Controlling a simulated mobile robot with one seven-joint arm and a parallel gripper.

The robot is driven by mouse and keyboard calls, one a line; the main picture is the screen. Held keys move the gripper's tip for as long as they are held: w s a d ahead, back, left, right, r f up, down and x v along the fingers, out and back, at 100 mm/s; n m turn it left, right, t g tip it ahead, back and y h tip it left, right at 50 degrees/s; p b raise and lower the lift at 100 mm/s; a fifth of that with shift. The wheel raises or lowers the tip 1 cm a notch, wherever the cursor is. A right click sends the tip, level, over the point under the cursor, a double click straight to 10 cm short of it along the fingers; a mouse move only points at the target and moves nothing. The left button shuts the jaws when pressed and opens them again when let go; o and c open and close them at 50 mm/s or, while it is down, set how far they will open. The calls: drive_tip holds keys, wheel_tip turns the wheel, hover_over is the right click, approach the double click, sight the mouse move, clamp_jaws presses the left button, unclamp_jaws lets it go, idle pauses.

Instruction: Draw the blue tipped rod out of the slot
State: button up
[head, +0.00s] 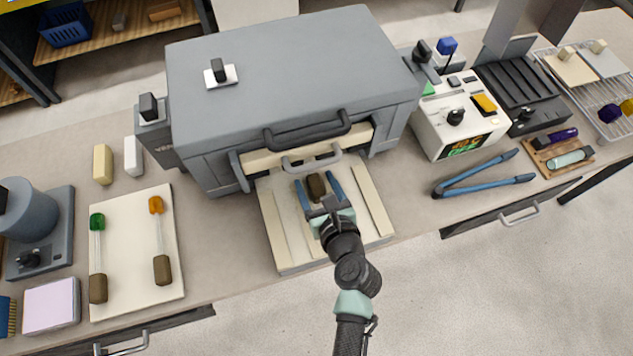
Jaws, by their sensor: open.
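A rod with a brown handle (316,187) lies at the front opening of the grey kiln (290,75), on the pale ledge. Its other end is hidden under the handle bars and inside the kiln, so no blue tip shows. My gripper (315,178) is open, with one blue finger on each side of the brown handle. I cannot tell whether either finger touches it.
A cream board (135,290) at left holds a green tipped rod (97,255) and an orange tipped rod (159,240). Blue tongs (485,175) lie right of the ledge. A control box (458,118) stands right of the kiln.

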clamp_jaws()
drive_tip(key=shift+s, duration=0.2)
idle(0.3)
